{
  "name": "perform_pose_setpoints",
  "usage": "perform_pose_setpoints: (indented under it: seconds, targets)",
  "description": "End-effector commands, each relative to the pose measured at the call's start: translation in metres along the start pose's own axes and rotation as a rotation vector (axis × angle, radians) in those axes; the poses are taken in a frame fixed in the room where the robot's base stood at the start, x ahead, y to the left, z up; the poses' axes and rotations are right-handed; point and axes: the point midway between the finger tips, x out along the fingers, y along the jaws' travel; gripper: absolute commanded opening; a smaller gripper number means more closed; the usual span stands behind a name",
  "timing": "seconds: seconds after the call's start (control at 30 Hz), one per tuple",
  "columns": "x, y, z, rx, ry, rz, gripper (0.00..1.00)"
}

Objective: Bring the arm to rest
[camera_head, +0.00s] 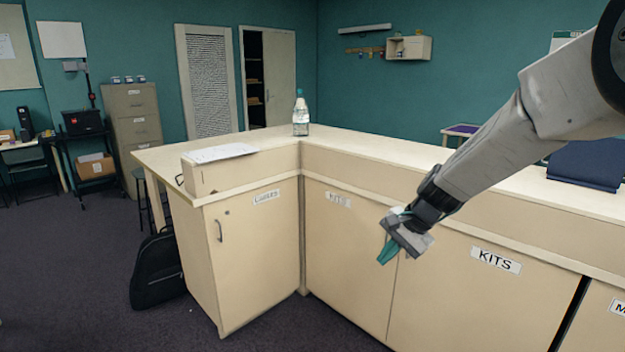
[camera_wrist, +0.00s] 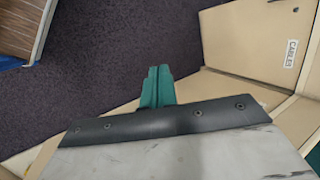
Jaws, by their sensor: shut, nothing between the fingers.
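My arm reaches in from the right in the head view, angled down and to the left. My gripper (camera_head: 388,252) hangs in front of the cupboard doors, below the counter top, with its teal fingers pointing down. The fingers are together and hold nothing. In the wrist view my gripper (camera_wrist: 158,84) shows as two teal fingers side by side, over the dark carpet. Whether it touches the cupboard front cannot be told from these views.
An L-shaped counter (camera_head: 400,164) with labelled cupboards (camera_head: 340,255) stands close by. On it are a bottle (camera_head: 300,115), a sheet of paper (camera_head: 220,153) and a dark blue object (camera_head: 585,165). A black backpack (camera_head: 157,272) leans at its left end. Carpet (camera_head: 70,290) at left is open.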

Motion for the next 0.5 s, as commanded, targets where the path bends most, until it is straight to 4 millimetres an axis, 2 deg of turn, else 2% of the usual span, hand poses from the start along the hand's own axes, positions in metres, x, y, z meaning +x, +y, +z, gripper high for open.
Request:
perform_pose_setpoints:
  seconds: [0.03, 0.2, 0.4, 0.5]
  targets:
    - [-0.021, 0.017, 0.023, -0.093, -0.019, 0.040, 0.00]
    - [-0.076, 0.083, 0.088, -0.375, -0.085, 0.194, 0.00]
    - [-0.129, 0.162, 0.147, -0.616, -0.126, 0.361, 0.00]
    - [-0.150, 0.199, 0.170, -0.697, -0.122, 0.432, 0.00]
